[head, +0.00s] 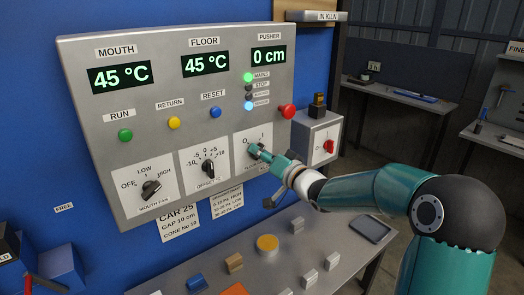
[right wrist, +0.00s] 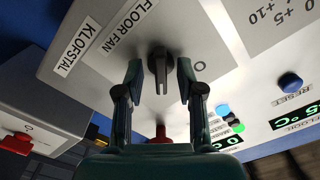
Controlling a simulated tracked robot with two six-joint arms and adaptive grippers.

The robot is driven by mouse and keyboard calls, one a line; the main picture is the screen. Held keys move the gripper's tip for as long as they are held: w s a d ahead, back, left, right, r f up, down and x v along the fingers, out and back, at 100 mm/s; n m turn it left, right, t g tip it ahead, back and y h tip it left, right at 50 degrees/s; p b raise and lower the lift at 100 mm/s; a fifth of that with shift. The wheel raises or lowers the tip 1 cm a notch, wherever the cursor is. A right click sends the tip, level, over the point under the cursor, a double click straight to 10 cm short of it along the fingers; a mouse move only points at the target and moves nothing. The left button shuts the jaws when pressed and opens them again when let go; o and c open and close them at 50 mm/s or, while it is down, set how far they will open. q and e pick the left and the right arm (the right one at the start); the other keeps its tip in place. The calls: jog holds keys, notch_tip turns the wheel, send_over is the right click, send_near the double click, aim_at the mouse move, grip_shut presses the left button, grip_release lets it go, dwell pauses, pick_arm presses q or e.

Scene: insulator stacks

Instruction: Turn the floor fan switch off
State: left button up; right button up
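The floor fan switch (right wrist: 159,66) is a black rotary knob on a white plate on the grey control panel (head: 135,75). Its label (right wrist: 128,18) reads FLOOR FAN in the right wrist view. The knob's bar points down in that view, away from the 0 mark (right wrist: 200,67) on its right; the I mark is hidden there. My right gripper (right wrist: 160,84) is open, with one finger on each side of the knob and small gaps visible. In the head view the right gripper (head: 261,153) covers most of the knob. My left gripper is not in view.
The mouth fan knob (head: 151,188) and offset knob (head: 208,168) are left of the gripper. A red button (head: 287,111) and a grey box with a red switch (head: 328,146) are close on the right. A bench (head: 215,270) with small blocks lies below.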

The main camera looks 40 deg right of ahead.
jog(key=shift+w, duration=0.15)
jog(key=c, duration=0.6)
jog(key=shift+r, duration=0.1)
grip_shut()
jog(key=shift+a+r+n+b, duration=0.1)
jog(key=shift+n+b, duration=2.75)
jog(key=shift+n, duration=1.15)
jog(key=shift+a+r+n+b, duration=0.1)
jog(key=shift+n+b, duration=2.75)
jog(key=shift+n, duration=1.15)
